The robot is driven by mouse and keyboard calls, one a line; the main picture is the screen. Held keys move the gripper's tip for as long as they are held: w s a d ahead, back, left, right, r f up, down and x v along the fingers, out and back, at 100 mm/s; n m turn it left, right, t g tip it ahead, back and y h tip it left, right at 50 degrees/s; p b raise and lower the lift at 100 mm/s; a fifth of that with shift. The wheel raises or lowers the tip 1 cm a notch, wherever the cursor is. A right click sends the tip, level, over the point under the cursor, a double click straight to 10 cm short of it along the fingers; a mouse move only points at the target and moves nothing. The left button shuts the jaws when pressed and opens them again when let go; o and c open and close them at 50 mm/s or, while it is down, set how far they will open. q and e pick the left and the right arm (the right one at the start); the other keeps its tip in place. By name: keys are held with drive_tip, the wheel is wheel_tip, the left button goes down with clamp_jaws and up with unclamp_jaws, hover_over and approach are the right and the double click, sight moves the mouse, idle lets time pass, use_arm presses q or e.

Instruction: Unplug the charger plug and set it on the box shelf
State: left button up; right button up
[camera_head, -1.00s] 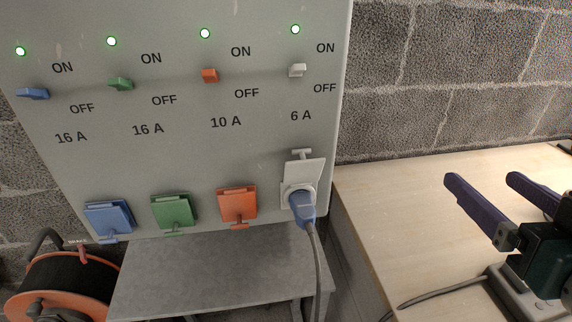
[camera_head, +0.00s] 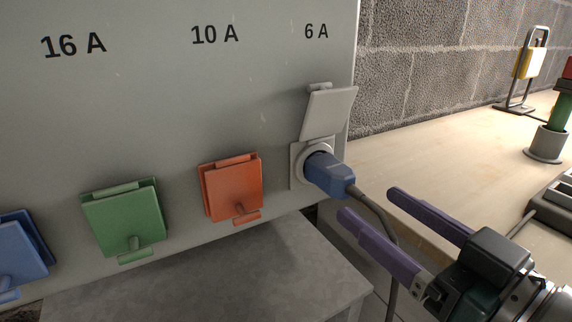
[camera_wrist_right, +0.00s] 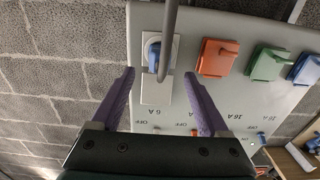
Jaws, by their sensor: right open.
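The blue charger plug (camera_head: 328,174) sits in the white 6 A socket (camera_head: 299,166) at the right end of the grey panel, with the white cover (camera_head: 328,113) lifted above it. Its grey cable (camera_head: 378,218) hangs down from its back end. My right gripper (camera_head: 366,203) is open and empty, in front of and below the plug, its purple fingers pointing toward the panel. In the right wrist view the plug (camera_wrist_right: 153,56) shows beyond and between the open fingertips (camera_wrist_right: 160,82), apart from them, with the cable crossing in front. My left gripper is not in view.
Closed orange (camera_head: 232,188), green (camera_head: 124,219) and blue (camera_head: 18,254) socket covers line the panel to the left. A grey shelf surface (camera_head: 250,270) lies below. A wooden bench (camera_head: 440,150) stands at right, with a yellow padlock-like item (camera_head: 527,62) and a stack-light-like post (camera_head: 547,144).

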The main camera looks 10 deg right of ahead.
sight(350, 188)
drive_tip(key=shift+b+x, duration=0.45)
drive_tip(key=shift+x, duration=4.05)
clamp_jaws()
drive_tip(key=shift+p, duration=0.3)
drive_tip(key=shift+s, duration=0.1)
drive_tip(key=shift+s+d, duration=0.25)
drive_tip(key=shift+s, duration=0.3)
drive_tip(key=shift+p+v, duration=0.8)
drive_tip(key=shift+v, duration=1.5)
